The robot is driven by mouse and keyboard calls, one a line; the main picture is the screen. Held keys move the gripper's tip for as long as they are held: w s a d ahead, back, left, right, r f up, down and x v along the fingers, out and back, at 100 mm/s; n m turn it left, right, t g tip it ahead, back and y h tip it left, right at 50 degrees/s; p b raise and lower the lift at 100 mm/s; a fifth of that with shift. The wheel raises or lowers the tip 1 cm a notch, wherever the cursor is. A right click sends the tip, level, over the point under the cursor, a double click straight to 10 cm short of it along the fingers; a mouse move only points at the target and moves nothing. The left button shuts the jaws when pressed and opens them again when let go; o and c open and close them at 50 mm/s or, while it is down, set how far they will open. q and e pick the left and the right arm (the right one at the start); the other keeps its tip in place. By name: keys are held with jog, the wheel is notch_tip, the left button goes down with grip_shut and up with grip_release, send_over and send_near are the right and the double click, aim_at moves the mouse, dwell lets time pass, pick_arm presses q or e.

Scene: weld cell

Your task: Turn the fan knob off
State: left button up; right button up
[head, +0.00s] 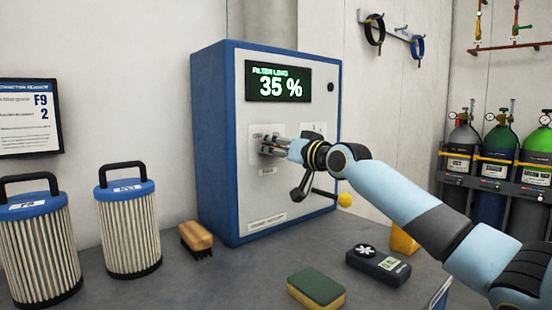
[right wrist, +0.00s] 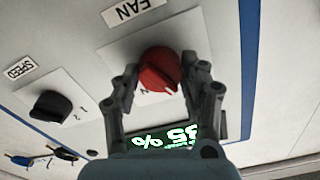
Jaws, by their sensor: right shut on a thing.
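The fan knob (right wrist: 160,68) is red and round, on a pale plate under a FAN label (right wrist: 138,10) in the right wrist view, which is upside down. My right gripper (right wrist: 160,82) has one finger on each side of the knob and is shut on it. In the head view my right gripper (head: 270,146) is at the front of the blue and white filter unit (head: 222,150) and hides the knob. The unit's display (head: 278,82) reads FILTER LOAD 35 %. My left gripper is not in view.
A black speed knob (right wrist: 50,106) sits beside the fan knob. A yellow ball end (head: 345,200) sticks out at the unit's lower right.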

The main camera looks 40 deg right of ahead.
jog(key=shift+f+n+b, duration=0.1)
jog(key=shift+n+b, duration=1.05)
jog(key=shift+n, duration=0.75)
jog(key=o, duration=1.2)
jog(key=s, duration=0.7)
jog(key=shift+s+d, duration=0.25)
jog(key=shift+d, duration=0.05)
